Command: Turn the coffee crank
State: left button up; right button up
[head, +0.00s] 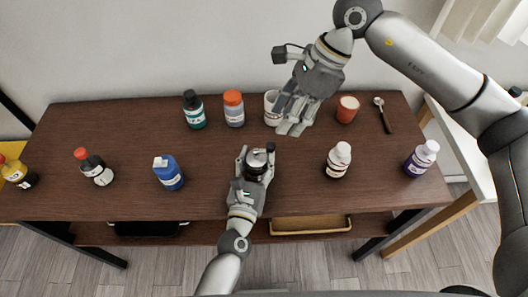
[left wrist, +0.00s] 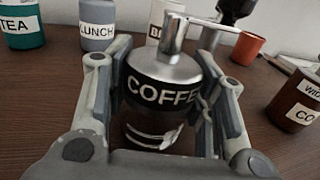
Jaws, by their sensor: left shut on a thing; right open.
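The coffee grinder (head: 257,158) stands near the middle of the dark table, with a silver domed top and a black band reading "COFFE" in the left wrist view (left wrist: 165,88). Its metal crank (left wrist: 172,38) rises from the top, and its arm reaches right to a dark knob (left wrist: 236,10). The knob also shows in the head view (head: 270,147). My left gripper (head: 253,168) is shut around the grinder body, one finger on each side.
Teal (head: 194,110) and grey, orange-capped (head: 233,109) bottles stand at the back left. A red cup (head: 347,109) and a spoon (head: 383,114) are at the back right. A brown bottle (head: 338,160) stands right of the grinder, a blue one (head: 168,173) left. Table between is clear.

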jog(key=f+y, duration=0.1)
jog(key=y, duration=0.1)
jog(key=m+t+y, duration=0.2)
jog(key=y, duration=0.5)
send_near(271, 144)
jog(key=x, duration=1)
jog(key=shift+f, duration=0.2)
grip_shut()
jog(key=shift+m, duration=0.3)
